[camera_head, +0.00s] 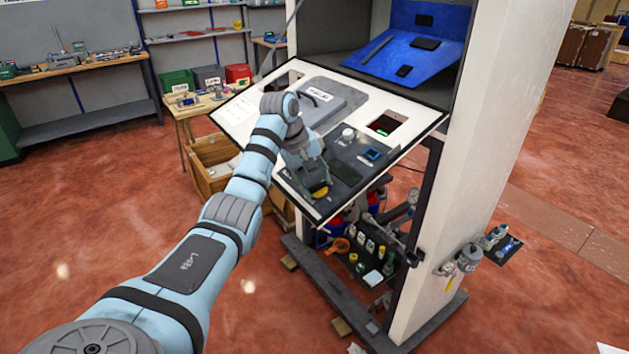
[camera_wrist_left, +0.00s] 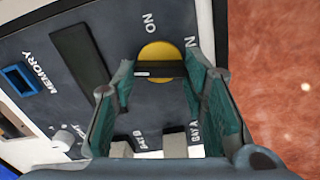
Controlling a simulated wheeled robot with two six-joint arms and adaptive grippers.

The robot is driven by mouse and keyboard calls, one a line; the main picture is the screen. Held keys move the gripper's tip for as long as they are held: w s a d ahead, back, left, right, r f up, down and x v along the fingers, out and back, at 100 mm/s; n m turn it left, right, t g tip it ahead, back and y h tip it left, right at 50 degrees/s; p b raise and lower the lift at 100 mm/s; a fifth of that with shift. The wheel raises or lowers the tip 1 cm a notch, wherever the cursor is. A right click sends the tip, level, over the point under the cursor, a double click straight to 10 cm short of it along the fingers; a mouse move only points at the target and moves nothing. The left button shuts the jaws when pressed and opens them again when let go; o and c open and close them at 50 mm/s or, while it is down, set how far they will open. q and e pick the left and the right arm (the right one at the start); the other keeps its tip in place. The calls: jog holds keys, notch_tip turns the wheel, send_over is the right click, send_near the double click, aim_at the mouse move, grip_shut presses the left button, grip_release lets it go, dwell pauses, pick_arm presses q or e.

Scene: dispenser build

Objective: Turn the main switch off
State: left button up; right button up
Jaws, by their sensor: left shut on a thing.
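The main switch is a yellow disc (camera_wrist_left: 160,50) with a black bar handle (camera_wrist_left: 158,69) across it. It sits at the near corner of the dark control panel and also shows as a small yellow patch in the head view (camera_head: 320,192). In the wrist view the handle lies crosswise between the green-padded fingers of my left gripper (camera_wrist_left: 160,77), which is shut on it. An ON label stands by the disc, and other lettering beside it is partly hidden by a finger. In the head view my left gripper (camera_head: 318,178) is over this corner. My right gripper is out of view.
A blue-framed part (camera_wrist_left: 20,79) marked MEMORY, a long black strip (camera_wrist_left: 80,54) and white knobs (camera_wrist_left: 66,138) share the panel. A white cabinet post (camera_head: 470,150) rises at the right. Shelves with bottles and valves are below. Open red floor lies left and right.

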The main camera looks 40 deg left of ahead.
pick_arm(q)
jog(key=shift+n, duration=1.2)
jog(key=o, duration=1.2)
jog(key=shift+c, duration=0.2)
jog(key=shift+a, duration=0.1)
jog(key=shift+s+r, duration=0.1)
jog(key=shift+r, duration=0.25)
jog(key=shift+s+a+r+n, duration=0.15)
jog(key=shift+s+a+r, duration=0.1)
jog(key=shift+s+r, duration=0.25)
jog(key=shift+s+a+r+n, duration=0.15)
jog(key=shift+s+a+r, duration=0.05)
jog(key=shift+s+r, duration=0.3)
jog(key=s+a, duration=0.2)
jog(key=s, duration=0.8)
jog(key=shift+s+a, duration=0.15)
jog(key=shift+a, duration=0.05)
